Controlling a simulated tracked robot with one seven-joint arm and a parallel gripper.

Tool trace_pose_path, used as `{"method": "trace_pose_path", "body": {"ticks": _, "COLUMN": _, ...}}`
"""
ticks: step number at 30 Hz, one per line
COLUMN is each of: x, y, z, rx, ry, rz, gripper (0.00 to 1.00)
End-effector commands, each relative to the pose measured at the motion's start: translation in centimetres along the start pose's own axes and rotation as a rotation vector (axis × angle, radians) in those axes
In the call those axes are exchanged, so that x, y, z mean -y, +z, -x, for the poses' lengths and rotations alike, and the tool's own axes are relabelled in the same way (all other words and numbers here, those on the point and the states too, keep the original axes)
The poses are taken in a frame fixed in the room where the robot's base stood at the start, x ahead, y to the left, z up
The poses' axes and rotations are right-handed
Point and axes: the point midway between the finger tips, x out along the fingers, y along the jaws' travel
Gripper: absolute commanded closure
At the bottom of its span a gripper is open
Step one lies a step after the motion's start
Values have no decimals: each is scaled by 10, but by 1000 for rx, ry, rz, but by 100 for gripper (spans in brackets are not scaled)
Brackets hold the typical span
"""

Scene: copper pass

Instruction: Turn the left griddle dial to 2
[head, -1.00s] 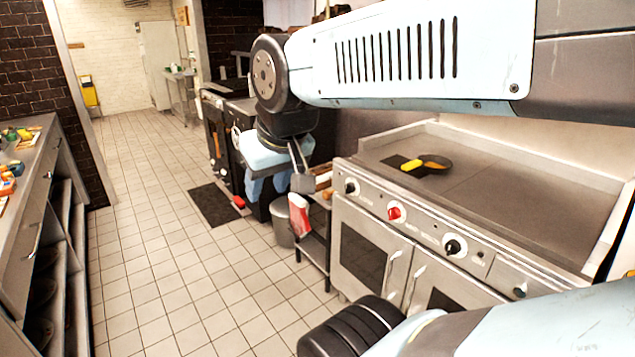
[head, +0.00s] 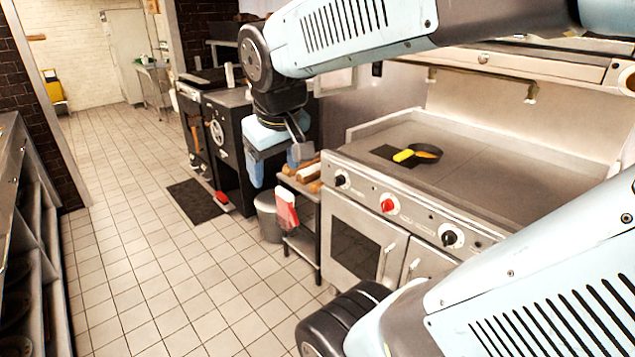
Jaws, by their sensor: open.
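The griddle (head: 480,165) stands at the right in the head view, with a row of dials on its steel front panel. The leftmost dial (head: 341,180) is black on a pale round plate. A red dial (head: 388,204) and another black dial (head: 450,238) sit further right on the panel. The numbers and pointer settings are too small to read. My gripper (head: 275,166) hangs left of the griddle, pointing down. Its blue fingers are apart with nothing seen between them. It is apart from the leftmost dial. My arm hides part of the griddle's right side.
A dark pan (head: 426,153) and a yellow item (head: 403,156) lie on the griddle. A low rack (head: 302,235) and a grey bin (head: 268,215) stand left of it. A dark mat (head: 195,201) lies on the tiled floor. Shelving (head: 30,240) lines the left; the floor between is clear.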

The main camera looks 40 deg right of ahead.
Motion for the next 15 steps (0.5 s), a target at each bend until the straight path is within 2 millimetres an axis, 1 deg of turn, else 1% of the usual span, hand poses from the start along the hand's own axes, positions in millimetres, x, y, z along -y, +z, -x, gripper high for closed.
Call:
{"method": "trace_pose_path", "body": {"ticks": 1, "x": -7, "y": -6, "z": -9, "rx": 41, "ry": 25, "rz": 23, "gripper": 27}}
{"method": "trace_pose_path", "body": {"ticks": 11, "x": -61, "y": -41, "z": -62, "rx": 286, "ry": 200, "rz": 196, "gripper": 27}}
{"method": "trace_pose_path", "body": {"ticks": 15, "x": -85, "y": -54, "z": -86, "rx": 391, "ry": 271, "rz": 276, "gripper": 27}}
